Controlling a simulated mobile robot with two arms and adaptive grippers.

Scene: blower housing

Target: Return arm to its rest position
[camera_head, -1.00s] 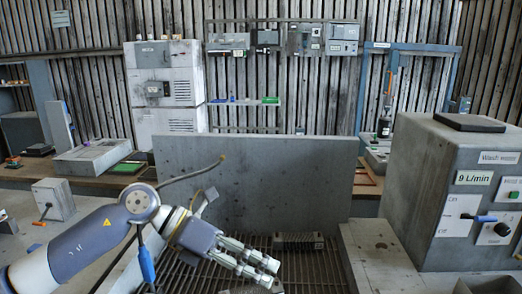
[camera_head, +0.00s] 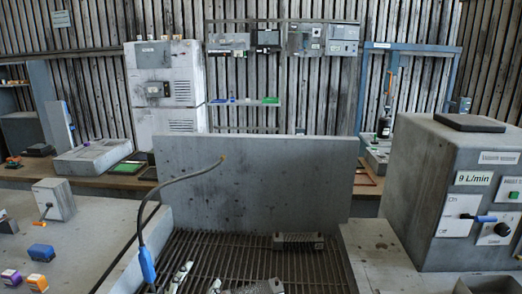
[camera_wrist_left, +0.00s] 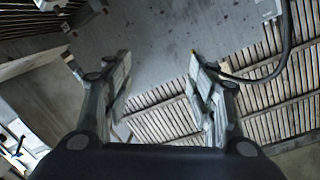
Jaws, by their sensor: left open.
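My left gripper (camera_head: 199,277) shows only by its fingertips at the bottom of the head view, over the left part of the slatted grate (camera_head: 250,258). In the left wrist view my left gripper (camera_wrist_left: 158,68) has its two fingers wide apart, with nothing between them. Beyond the fingers are a grey panel (camera_wrist_left: 155,30) and dark slats. The rest of my left arm is outside the head view. My right gripper is in neither view.
An upright grey panel (camera_head: 260,185) stands behind the grate. A hose with a blue end (camera_head: 147,264) hangs over the grate's left edge. A ribbed block (camera_head: 298,241) and a grey part (camera_head: 268,287) lie on the grate. A grey control box (camera_head: 440,190) stands at right.

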